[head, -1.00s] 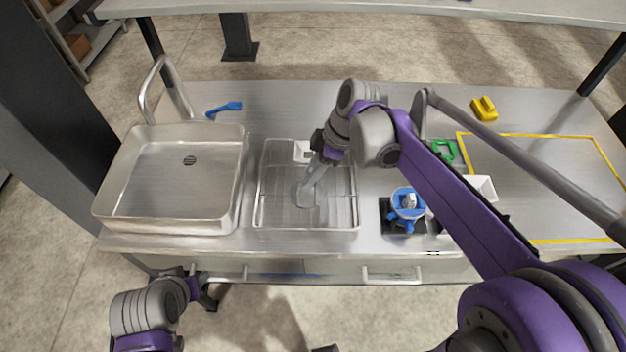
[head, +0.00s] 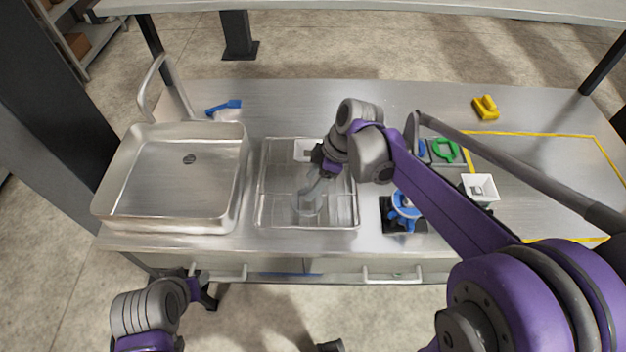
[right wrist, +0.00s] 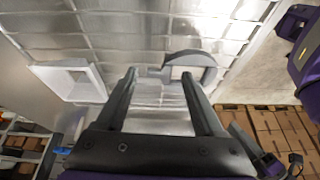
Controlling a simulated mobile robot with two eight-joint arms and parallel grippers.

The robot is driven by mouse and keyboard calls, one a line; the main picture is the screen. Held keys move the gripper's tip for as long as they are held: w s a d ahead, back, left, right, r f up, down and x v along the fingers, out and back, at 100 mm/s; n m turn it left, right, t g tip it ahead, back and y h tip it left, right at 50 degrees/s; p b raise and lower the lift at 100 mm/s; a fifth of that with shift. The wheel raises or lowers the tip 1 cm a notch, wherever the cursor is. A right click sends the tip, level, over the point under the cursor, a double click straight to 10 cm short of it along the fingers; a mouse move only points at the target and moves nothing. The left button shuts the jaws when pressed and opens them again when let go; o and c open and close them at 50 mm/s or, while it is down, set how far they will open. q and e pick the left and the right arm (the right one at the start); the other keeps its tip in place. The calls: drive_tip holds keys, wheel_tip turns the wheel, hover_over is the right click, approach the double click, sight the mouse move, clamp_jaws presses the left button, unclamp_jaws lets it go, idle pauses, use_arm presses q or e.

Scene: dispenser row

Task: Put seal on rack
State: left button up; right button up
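A wire rack (head: 258,205) lies on the counter right of the sink. A grey ring-shaped piece, apparently the seal (head: 311,206), is at the rack's middle; it also shows in the right wrist view (right wrist: 208,60). My right gripper (head: 318,188) reaches down over the rack. In the right wrist view the gripper's two fingers (right wrist: 159,77) are apart, with empty space between them. The ring lies just beyond the fingertips, partly behind the right finger; contact cannot be told. My left gripper (head: 209,296) hangs in front of the counter, its fingers unclear.
A white square frame (head: 303,150) is at the rack's back. A sink (head: 170,200) and a blue tool (head: 224,106) are left. Right are a blue fixture (head: 403,207), a green ring (head: 446,151), a white square container (head: 479,188) and a yellow block (head: 486,107).

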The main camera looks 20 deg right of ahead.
drive_tip(key=shift+r, duration=0.15)
drive_tip(key=p+v, duration=0.1)
drive_tip(key=v, duration=1.1)
idle(0.3)
